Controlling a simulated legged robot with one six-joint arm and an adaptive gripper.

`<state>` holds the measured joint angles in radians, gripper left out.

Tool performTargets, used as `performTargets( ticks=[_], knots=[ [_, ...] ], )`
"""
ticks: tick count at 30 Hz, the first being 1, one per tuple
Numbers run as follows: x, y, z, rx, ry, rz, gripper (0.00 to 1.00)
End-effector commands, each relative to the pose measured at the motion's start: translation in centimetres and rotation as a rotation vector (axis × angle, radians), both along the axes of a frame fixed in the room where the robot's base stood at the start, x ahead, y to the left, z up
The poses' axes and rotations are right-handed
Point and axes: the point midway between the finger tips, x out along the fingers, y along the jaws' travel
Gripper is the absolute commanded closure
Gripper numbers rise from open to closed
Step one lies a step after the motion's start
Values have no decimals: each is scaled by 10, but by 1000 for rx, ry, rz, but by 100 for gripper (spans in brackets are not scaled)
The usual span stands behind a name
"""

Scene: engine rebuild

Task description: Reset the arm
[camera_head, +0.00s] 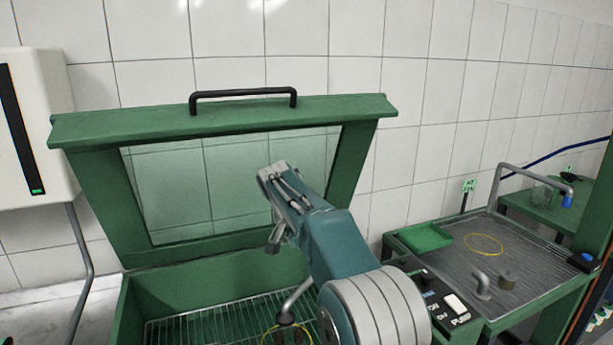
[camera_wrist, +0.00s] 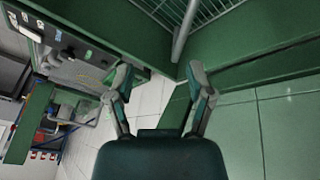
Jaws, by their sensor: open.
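My gripper (camera_head: 271,208) is raised in front of the glass of the green lid (camera_head: 350,180), which stands open on a green box (camera_head: 175,290). In the wrist view, my gripper (camera_wrist: 160,77) shows two fingers spread apart with nothing between them. It is open and empty. My arm reaches up from the lower middle of the head view and hides part of the lid and the box.
A wire rack (camera_head: 200,328) lies inside the box. To the right is a ribbed worktop (camera_head: 530,262) with a green tray (camera_head: 425,238), a bent pipe (camera_head: 483,285) and a switch panel (camera_head: 445,300). A white wall unit (camera_head: 40,130) hangs at the left.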

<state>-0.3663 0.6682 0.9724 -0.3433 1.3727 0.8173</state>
Motion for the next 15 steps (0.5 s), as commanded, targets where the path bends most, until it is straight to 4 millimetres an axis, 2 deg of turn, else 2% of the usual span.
performTargets(
  ticks=[1, 6, 11, 15],
  knots=[
    [-11, -12, 15, 11, -2, 15, 32],
    [-48, -44, 46, 39, -5, 79, 32],
    [-90, -73, 68, 64, -16, 139, 32],
    [-131, -97, 80, 82, -28, 189, 32]
  ],
)
